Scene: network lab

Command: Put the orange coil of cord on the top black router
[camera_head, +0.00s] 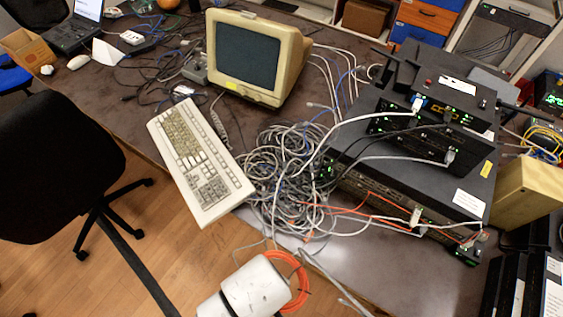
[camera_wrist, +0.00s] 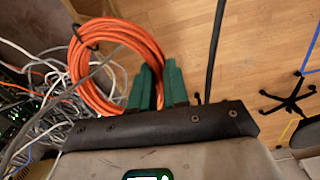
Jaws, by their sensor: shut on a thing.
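The orange coil of cord (camera_wrist: 82,66) hangs in the wrist view between the green fingertips of my gripper (camera_wrist: 158,78), which is shut on its right-hand side. In the head view the coil (camera_head: 303,285) shows at the bottom, beside the pale end of my arm and past the table's front edge, over the floor. That arm hides part of the coil and my fingertips. The top black router (camera_head: 428,72) lies on a stack of black devices at the right of the head view, up and right of the coil. It has antennas and cables plugged into its front.
A heap of grey cables (camera_head: 285,165) lies between the keyboard (camera_head: 200,160) and the router stack. Orange and white cables run across the stack's front. A beige monitor (camera_head: 255,55) stands behind, and a yellowish box (camera_head: 527,190) at the right. A black chair (camera_head: 55,155) is at the left.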

